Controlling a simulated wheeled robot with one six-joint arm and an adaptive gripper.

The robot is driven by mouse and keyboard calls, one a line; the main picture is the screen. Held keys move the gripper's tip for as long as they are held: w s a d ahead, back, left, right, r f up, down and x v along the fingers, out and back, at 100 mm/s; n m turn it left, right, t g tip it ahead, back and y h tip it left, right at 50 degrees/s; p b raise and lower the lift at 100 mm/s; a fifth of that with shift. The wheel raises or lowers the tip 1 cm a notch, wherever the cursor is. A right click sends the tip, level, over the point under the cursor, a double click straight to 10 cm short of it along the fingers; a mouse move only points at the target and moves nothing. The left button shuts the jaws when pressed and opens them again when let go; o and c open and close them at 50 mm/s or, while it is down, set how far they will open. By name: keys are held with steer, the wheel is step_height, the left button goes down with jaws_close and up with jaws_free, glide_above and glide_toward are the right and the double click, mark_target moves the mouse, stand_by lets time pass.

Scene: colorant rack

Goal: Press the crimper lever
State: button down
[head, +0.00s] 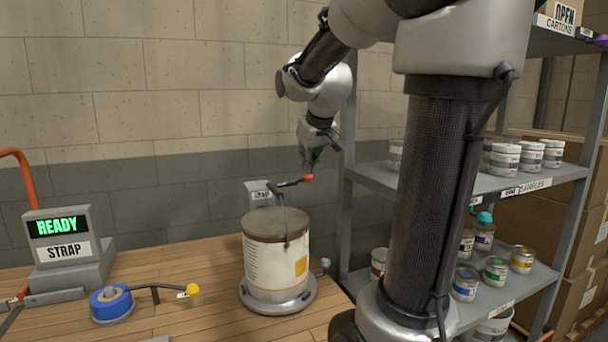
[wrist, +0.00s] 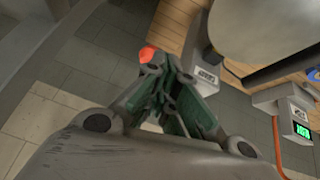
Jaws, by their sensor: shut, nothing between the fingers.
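The crimper lever (head: 291,183) is a dark arm ending in a red knob (head: 308,178), behind and above the rim of a large can (head: 272,265). In the wrist view the red knob (wrist: 147,54) shows just past the fingers, at their left side. My gripper (head: 311,162) is shut and empty, pointing down just above the knob. In the wrist view its closed fingers (wrist: 163,82) partly hide the lever. I cannot tell whether they touch the knob. The grey labelled crimper housing (head: 259,193) stands behind the can.
The can sits on a round grey base on the wooden bench (head: 190,265). A strap station (head: 66,250) reads READY, with a blue roll (head: 111,301) and a yellow-knobbed lever (head: 192,289) nearby. A shelf of paint cans (head: 515,185) stands at right.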

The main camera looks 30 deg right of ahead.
steer(key=shift+s+a+r, duration=0.2)
steer(key=shift+s+r, duration=0.5)
steer(key=shift+s, duration=0.1)
steer(key=shift+s+a+r, duration=0.2)
steer(key=shift+s+r, duration=0.45)
steer(key=shift+s, duration=0.15)
steer(key=s+a+f+g+y, duration=0.1)
steer(key=s+a+f, duration=0.3)
steer(key=s, duration=0.6)
steer(key=s+a+f+g, duration=0.1)
steer(key=s+a+f, duration=0.4)
steer(key=s, duration=0.5)
steer(key=shift+a+f+n+y, duration=0.3)
steer(key=shift+f+y, duration=0.1)
steer(key=shift+f, duration=0.25)
